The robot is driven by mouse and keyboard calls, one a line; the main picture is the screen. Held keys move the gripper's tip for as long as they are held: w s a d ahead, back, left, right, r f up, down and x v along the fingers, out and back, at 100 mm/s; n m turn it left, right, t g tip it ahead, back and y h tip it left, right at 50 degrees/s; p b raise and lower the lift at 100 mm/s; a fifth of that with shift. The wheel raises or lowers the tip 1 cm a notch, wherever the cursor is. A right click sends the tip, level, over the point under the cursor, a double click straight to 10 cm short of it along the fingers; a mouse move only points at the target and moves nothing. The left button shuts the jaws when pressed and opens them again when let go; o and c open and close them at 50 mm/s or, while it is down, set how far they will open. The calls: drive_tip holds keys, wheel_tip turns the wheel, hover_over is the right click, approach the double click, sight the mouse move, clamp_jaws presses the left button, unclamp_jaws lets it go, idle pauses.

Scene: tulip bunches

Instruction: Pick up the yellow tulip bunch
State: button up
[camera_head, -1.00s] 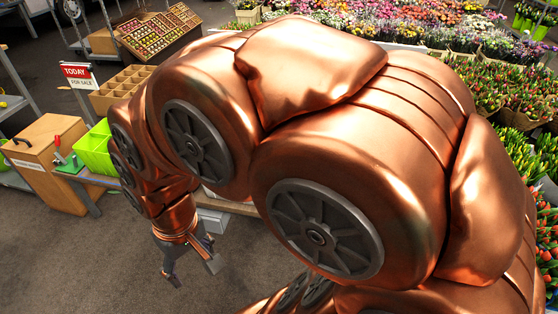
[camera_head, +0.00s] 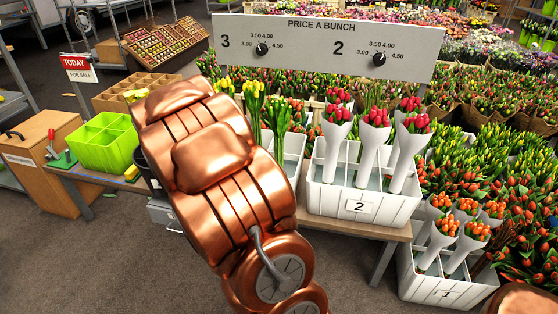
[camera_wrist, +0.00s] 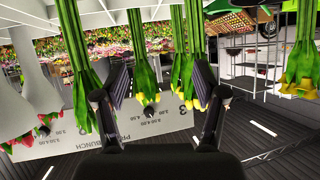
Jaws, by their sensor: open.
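Yellow tulip bunches with bare green stems stand behind my arm in the head view, one bunch (camera_head: 254,97) just right of another whose heads (camera_head: 225,87) show above my arm. In the wrist view, which looks upside down, yellow bunches hang head-down; one (camera_wrist: 145,82) shows between the fingers of my gripper (camera_wrist: 160,88), with others beside it to the right. Another yellow bunch (camera_wrist: 300,65) is at the far right. My gripper is open, with no bunch visibly clamped. The head view hides it behind my arm.
A white crate marked 2 (camera_head: 357,207) holds wrapped red tulips (camera_head: 374,135) to the right. A crate marked 1 (camera_head: 446,290) holds orange ones. The price board (camera_head: 330,45) spans above. A lime-green box (camera_head: 104,143) stands left on the bench.

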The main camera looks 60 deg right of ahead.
sight(278, 142)
drive_tip(key=s+d+f+g+h+b, duration=0.1)
drive_tip(key=s+d+h, duration=0.1)
drive_tip(key=d, duration=0.2)
drive_tip(key=s+d+f+m+g+h+b, duration=0.1)
drive_tip(key=s+d+h+b, duration=0.1)
drive_tip(key=s+d, duration=0.1)
drive_tip(key=s+d+f+m+h+b, duration=0.1)
drive_tip(key=s+d+h, duration=0.2)
drive_tip(key=d, duration=0.3)
drive_tip(key=shift+d+g, duration=0.1)
drive_tip(key=shift+g, duration=0.3)
drive_tip(key=shift+b+x, duration=0.55)
drive_tip(key=shift+x, duration=3.25)
drive_tip(key=shift+r, duration=0.1)
clamp_jaws()
